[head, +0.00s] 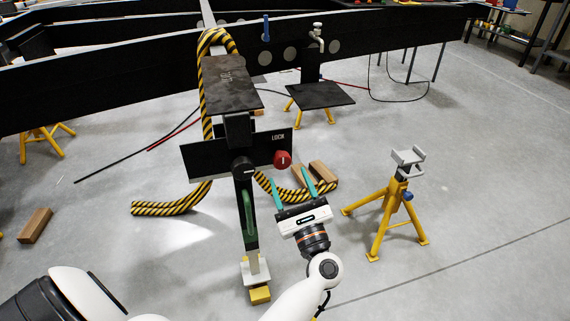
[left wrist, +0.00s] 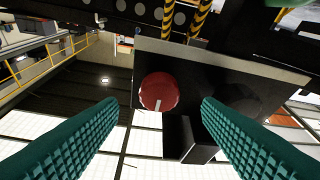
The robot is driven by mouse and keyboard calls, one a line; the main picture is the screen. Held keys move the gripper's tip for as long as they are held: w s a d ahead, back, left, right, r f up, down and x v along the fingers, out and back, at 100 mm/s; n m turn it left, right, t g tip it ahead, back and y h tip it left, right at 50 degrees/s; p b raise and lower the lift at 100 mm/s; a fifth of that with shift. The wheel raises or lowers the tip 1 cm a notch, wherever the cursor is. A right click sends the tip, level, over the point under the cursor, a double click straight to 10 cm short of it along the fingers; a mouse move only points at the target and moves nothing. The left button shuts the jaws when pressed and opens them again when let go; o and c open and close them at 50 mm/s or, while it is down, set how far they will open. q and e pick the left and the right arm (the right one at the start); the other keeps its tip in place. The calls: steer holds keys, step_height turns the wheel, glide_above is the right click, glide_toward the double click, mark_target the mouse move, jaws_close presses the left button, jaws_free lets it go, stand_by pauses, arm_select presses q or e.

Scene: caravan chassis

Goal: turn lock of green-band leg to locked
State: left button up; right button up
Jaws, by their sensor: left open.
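The leg with the green band (head: 249,212) stands upright below the black chassis beam, with its foot on a yellow block. Its black plate (head: 195,161) carries a red round lock knob (head: 283,160) under the word LOCK, and a black knob (head: 242,168) to the left. In the left wrist view the red knob (left wrist: 159,90) shows a white mark on the lower part of its face. My left gripper (head: 292,178) is open, its teal fingers apart just below the red knob in the head view. In the wrist view the knob lies between the fingers; contact is not visible.
A yellow stand (head: 391,208) stands to the right. A striped hose (head: 170,208) hangs around the leg and runs behind the gripper. Wooden blocks (head: 322,173) lie behind the gripper, and another (head: 35,225) at far left.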

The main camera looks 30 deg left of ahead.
mark_target(283, 164)
arm_select(q)
steer(key=x, duration=0.6)
steer(key=shift+d+f, duration=0.1)
steer(key=shift+c, duration=0.6)
steer(key=c, duration=0.9)
